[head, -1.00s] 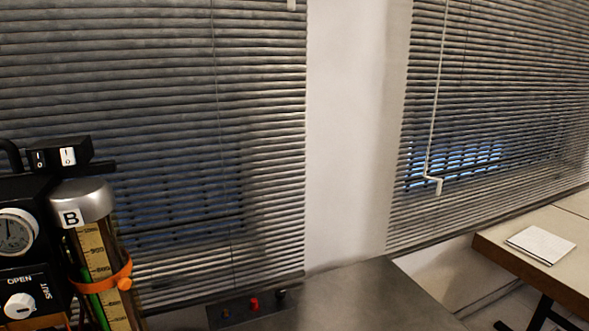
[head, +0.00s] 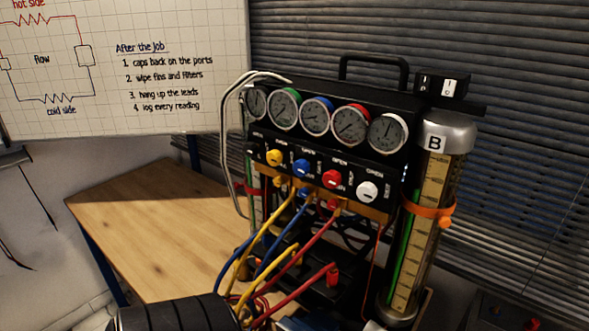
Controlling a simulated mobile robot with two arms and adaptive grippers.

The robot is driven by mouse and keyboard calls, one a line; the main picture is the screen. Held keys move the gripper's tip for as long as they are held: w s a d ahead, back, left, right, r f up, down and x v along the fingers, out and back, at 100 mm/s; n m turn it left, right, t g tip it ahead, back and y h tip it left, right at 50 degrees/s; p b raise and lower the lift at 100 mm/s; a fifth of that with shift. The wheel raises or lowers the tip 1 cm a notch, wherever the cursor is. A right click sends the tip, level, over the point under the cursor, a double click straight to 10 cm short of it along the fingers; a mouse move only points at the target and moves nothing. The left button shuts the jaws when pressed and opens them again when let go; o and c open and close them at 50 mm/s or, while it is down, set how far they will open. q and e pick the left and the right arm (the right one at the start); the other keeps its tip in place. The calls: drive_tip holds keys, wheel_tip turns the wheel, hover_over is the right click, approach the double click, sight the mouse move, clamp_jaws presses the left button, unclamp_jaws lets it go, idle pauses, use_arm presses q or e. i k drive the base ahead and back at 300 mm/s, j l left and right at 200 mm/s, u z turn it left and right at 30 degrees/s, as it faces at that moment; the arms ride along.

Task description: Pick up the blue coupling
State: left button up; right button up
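I cannot make out the blue coupling for sure. On the gauge rig (head: 330,110), a blue knob (head: 302,168) sits below the gauges with a small blue fitting (head: 303,192) under it. Blue hoses (head: 272,262) run down from there to the lower left. A partly cut-off blue shape (head: 302,324) shows at the bottom edge, too small to name.
A clear cylinder marked B (head: 427,230) with an orange strap stands right of the gauges. Yellow and red hoses hang in front. The wooden tabletop (head: 150,220) at left is bare.

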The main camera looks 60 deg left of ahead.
sight(267, 237)
drive_tip(key=j+u, duration=0.1)
drive_tip(key=u, duration=0.35)
drive_tip(key=k+j+u, duration=0.1)
drive_tip(key=u, duration=0.3)
drive_tip(key=j+u, duration=0.15)
drive_tip(key=u, duration=0.3)
drive_tip(key=j+u, duration=0.15)
drive_tip(key=u, duration=0.25)
drive_tip(key=k+j, duration=0.05)
